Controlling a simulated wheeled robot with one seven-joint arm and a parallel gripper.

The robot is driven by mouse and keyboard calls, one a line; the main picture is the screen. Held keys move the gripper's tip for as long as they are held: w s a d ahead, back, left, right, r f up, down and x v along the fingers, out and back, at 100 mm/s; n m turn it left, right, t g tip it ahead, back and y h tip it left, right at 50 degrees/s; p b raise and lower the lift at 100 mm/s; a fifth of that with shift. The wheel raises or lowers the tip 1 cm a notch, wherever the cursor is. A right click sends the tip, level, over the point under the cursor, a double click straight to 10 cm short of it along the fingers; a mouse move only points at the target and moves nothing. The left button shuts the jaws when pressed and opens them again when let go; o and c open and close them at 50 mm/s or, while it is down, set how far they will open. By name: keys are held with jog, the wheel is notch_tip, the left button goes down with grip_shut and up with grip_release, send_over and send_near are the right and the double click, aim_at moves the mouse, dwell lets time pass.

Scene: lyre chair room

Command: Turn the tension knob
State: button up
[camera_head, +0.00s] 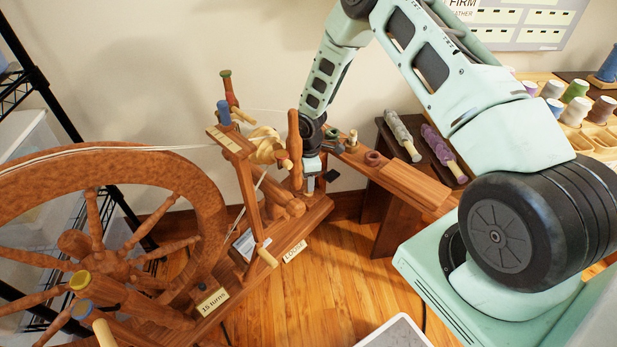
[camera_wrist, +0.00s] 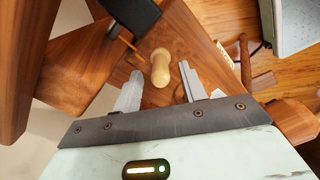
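A pale, rounded wooden knob (camera_wrist: 160,67) shows in the wrist view, standing out from brown wood. My gripper (camera_wrist: 161,72) is open, with one grey finger on each side of the knob. Gaps show on both sides, so neither finger appears to touch it; how deep the knob sits between them I cannot tell. In the head view my gripper (camera_head: 312,180) is beside the upright parts of the wooden spinning wheel (camera_head: 205,195), right of its flyer. A pale peg (camera_head: 267,257) juts from the wheel's frame there; I cannot tell whether it is the same knob.
A small sign (camera_head: 294,250) and a "15 turns" sign (camera_head: 213,302) are on the wheel's base. A shelf with yarn spools (camera_head: 402,137) stands right. Wooden floor (camera_head: 330,290) is open in front.

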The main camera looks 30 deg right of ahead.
notch_tip(320, 180, up, 17)
jog(key=p, duration=0.2)
jog(key=shift+r, duration=0.2)
dwell(0.6)
